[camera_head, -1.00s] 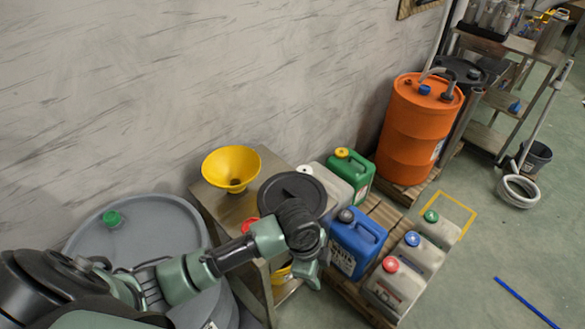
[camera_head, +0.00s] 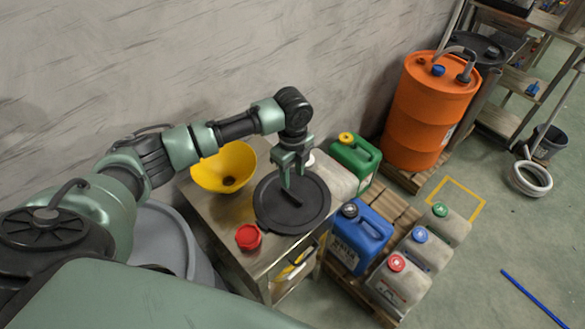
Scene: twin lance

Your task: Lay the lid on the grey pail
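The black round lid (camera_head: 268,205), with a short bar handle across its middle, lies flat over the right part of a small metal table. My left gripper (camera_head: 288,184) points down over the lid, with its fingertips close to the handle. I cannot tell whether they touch it, or whether the fingers are apart or closed. A dark grey bucket (camera_head: 548,143) stands on the floor at the far right; I cannot tell whether it is the grey pail. What is directly under the lid is hidden. My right gripper is out of view.
On the metal table (camera_head: 206,210) are a yellow funnel (camera_head: 225,170) and a red cap (camera_head: 248,237). A grey drum (camera_head: 160,240) stands at left. Right of the table are a green can (camera_head: 355,160), a blue can (camera_head: 360,237) and grey cans. An orange drum (camera_head: 425,115) stands behind.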

